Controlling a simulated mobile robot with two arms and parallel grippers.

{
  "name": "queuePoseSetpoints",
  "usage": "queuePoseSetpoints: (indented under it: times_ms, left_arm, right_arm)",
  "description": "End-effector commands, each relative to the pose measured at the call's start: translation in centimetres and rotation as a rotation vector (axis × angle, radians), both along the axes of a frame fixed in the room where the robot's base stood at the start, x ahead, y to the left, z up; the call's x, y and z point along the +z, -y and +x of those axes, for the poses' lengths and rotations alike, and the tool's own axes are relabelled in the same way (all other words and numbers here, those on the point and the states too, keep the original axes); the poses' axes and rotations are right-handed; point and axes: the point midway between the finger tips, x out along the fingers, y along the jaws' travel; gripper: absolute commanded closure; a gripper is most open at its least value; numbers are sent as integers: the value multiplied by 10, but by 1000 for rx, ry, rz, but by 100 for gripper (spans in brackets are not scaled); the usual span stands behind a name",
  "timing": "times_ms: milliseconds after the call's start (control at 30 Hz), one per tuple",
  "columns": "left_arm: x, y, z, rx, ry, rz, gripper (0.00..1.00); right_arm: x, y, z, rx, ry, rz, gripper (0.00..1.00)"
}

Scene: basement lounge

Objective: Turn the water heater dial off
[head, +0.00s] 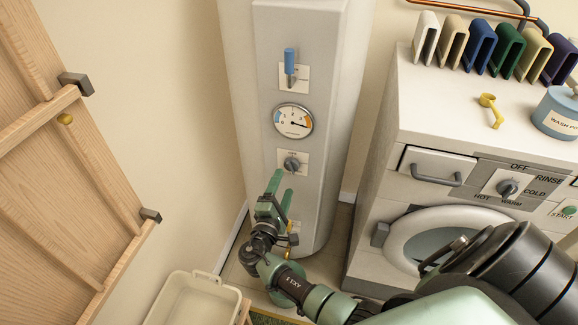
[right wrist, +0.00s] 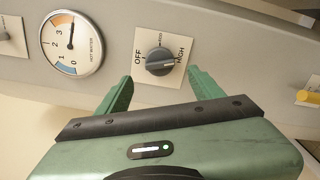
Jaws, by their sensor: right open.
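The water heater (head: 255,120) is a tall pale grey cylinder in the middle of the head view. Its dial (head: 292,164) is a dark grey knob on a cream plate, below a round gauge (head: 293,121). In the right wrist view the dial (right wrist: 160,61) has a plate marked OFF and HIGH, with a smaller mark between. The knob's bar lies along the plate, with its light line toward the HIGH side. My right gripper (head: 281,190) is open just in front of and below the dial; its green fingers (right wrist: 159,88) are apart, with nothing between them. My left gripper is not in view.
A blue-handled lever (head: 290,64) is above the gauge. A washing machine (head: 410,128) with its own knob (head: 508,188) stands at right.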

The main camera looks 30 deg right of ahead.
Motion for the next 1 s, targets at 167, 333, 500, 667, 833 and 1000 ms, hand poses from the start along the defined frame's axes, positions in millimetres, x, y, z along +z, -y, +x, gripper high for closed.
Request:
queuePoseSetpoints:
  times_ms: [167, 333, 500, 667, 833, 1000]
  left_arm:
    - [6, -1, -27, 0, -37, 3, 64]
    - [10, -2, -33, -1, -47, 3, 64]
    - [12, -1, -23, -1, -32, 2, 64]
    - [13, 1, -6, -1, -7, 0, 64]
    - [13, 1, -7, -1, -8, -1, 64]
    - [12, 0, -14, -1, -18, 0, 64]
  right_arm:
    - [3, 21, 18, -1, 0, -5, 33]
    - [2, 41, 35, -2, 0, -3, 33]
    - [0, 53, 45, 0, -1, -1, 33]
    - [-1, 57, 48, 0, -1, 1, 33]
    - [-1, 56, 47, 0, -1, 1, 36]
    - [-1, 56, 47, 1, -1, 1, 83]
